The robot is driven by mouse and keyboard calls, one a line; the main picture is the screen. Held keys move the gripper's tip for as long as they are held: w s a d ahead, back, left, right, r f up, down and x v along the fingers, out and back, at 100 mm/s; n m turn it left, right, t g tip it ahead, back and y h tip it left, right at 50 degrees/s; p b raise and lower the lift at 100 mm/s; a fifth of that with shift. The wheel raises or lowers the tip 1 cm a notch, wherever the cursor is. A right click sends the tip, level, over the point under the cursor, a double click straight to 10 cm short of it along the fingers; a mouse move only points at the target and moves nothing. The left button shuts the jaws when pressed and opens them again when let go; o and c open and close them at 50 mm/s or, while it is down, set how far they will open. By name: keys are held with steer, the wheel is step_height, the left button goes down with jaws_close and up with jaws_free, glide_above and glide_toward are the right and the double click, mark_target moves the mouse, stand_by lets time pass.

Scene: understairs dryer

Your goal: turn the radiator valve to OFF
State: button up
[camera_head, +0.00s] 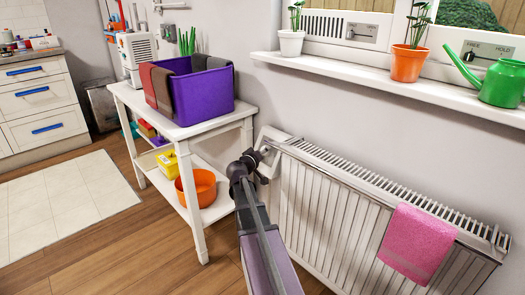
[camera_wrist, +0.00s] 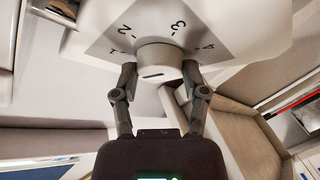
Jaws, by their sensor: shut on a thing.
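The radiator valve is a white round knob (camera_wrist: 158,62) on a pale housing with a grey dial face (camera_wrist: 150,24) in the wrist view. The numbers 1 to 4 show around the dial, and no OFF mark is legible. The knob has a short dark mark on its near side. My gripper (camera_wrist: 159,75) has one finger on each side of the knob and is shut on it. In the head view my gripper (camera_head: 262,154) is at the white valve housing (camera_head: 270,136), at the left end of the radiator (camera_head: 325,210); the knob itself is mostly hidden there.
A white shelf table (camera_head: 190,128) with a purple bin (camera_head: 205,93) stands just left of the valve. A windowsill (camera_head: 385,85) with pots and a green watering can (camera_head: 500,84) runs above the radiator. A pink towel (camera_head: 418,243) hangs on the radiator. Floor at lower left is clear.

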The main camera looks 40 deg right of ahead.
steer(key=shift+r+n+t+y+p, duration=0.1)
steer(key=shift+n+t+y+p, duration=0.25)
steer(key=shift+n, duration=0.65)
steer(key=o, duration=1.1)
steer(key=shift+o, duration=0.2)
steer(key=shift+m+b, duration=0.45)
steer(key=shift+m, duration=0.25)
